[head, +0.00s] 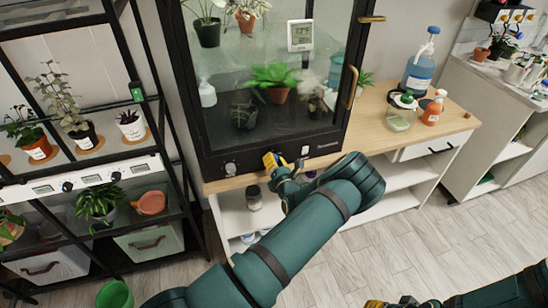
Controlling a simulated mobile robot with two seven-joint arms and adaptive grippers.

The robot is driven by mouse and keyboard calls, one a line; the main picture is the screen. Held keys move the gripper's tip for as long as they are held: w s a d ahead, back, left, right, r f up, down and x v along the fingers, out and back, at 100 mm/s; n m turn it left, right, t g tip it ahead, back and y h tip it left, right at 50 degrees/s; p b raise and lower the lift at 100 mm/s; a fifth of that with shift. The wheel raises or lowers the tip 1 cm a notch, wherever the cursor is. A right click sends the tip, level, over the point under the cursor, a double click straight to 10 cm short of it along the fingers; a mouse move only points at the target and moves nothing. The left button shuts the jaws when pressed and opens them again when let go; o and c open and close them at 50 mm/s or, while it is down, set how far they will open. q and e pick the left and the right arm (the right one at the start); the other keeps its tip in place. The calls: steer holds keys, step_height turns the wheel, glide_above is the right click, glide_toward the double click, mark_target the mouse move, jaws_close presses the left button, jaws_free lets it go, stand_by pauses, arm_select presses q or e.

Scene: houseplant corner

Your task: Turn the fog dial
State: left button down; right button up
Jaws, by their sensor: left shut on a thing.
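A black-framed glass plant cabinet (270,140) stands on a wooden-topped bench. My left gripper (271,161), with yellow fingers, is at the cabinet's lower front strip. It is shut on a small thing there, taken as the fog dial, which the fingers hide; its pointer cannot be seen. A light round knob (230,168) shows uncovered on the strip to the left, and a small lit spot (305,150) to the right. My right gripper (400,303) is only partly in view at the bottom edge; its fingertips cannot be made out.
A black plant rack (192,215) stands at the left, with a green bucket (114,295) on the floor. Bottles, including a blue pump bottle (420,70) and an orange one (434,107), stand on the bench top (375,136). The cabinet's gold handle (352,88) projects at the right.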

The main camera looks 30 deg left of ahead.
arm_select(q)
steer(key=shift+w+r+m+p, duration=0.15)
steer(key=shift+m+p, duration=0.3)
steer(key=shift+m, duration=1.15)
steer(key=c, duration=0.6)
jaws_free()
steer(key=v, duration=1.2)
steer(key=shift+f, duration=0.2)
